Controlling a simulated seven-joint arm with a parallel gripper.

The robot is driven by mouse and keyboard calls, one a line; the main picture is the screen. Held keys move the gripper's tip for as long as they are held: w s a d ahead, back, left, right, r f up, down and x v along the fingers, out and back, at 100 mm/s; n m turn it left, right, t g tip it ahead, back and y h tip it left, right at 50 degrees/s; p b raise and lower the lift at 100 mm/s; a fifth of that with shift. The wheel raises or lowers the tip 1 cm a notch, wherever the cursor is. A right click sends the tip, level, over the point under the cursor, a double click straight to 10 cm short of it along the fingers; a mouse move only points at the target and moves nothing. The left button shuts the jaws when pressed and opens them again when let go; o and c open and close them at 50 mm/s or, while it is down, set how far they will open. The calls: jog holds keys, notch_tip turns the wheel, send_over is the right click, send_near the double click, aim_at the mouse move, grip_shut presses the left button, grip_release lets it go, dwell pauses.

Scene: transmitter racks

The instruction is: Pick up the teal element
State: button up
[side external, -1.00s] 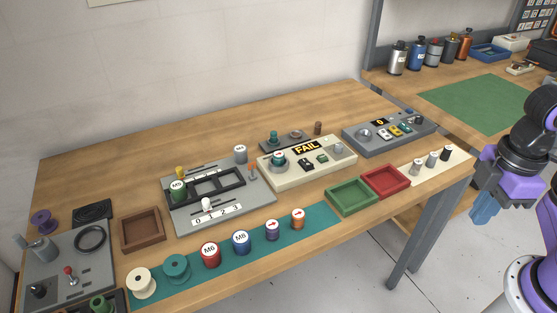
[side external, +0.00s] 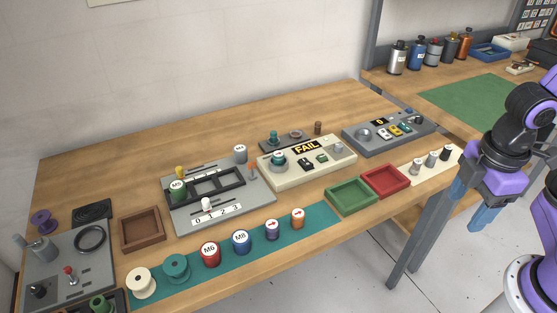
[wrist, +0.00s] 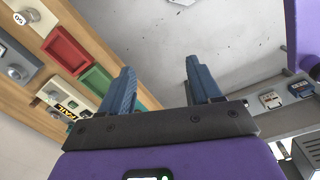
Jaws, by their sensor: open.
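Several teal pieces show in the side view. A teal piece (side external: 278,157) with a white top label sits in the round socket of the cream tester (side external: 311,170), whose display reads FAIL. A smaller teal peg-like piece (side external: 273,137) stands on the grey plate behind it. Which one is the element, I cannot tell. My gripper (side external: 470,203) is open and empty, off the table's right front edge, far from all three. Its two blue fingers also show apart in the wrist view (wrist: 160,68).
A green tray (side external: 351,196) and a red tray (side external: 386,180) lie between my gripper and the tester. Small cylinders (side external: 431,159) stand on a cream strip at the right edge. Labelled cylinders line the teal mat (side external: 325,215). A grey control box (side external: 388,133) is behind.

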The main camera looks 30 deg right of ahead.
jog(key=w+a+f+n+t+h, duration=0.1)
jog(key=w+a+n+t+h, duration=0.2)
jog(key=w+a, duration=0.45)
jog(key=w+a+f+n+t+h, duration=0.1)
jog(key=w+a+n+h, duration=0.3)
jog(key=w, duration=0.6)
jog(key=n+t+h, duration=0.1)
jog(key=n+t, duration=0.5)
jog(key=n, duration=0.2)
send_near(278, 156)
jog(key=x, duration=0.4)
jog(key=shift+s+d, duration=0.15)
jog(key=shift+a+x, duration=0.25)
jog(key=shift+x, duration=2.55)
grip_shut()
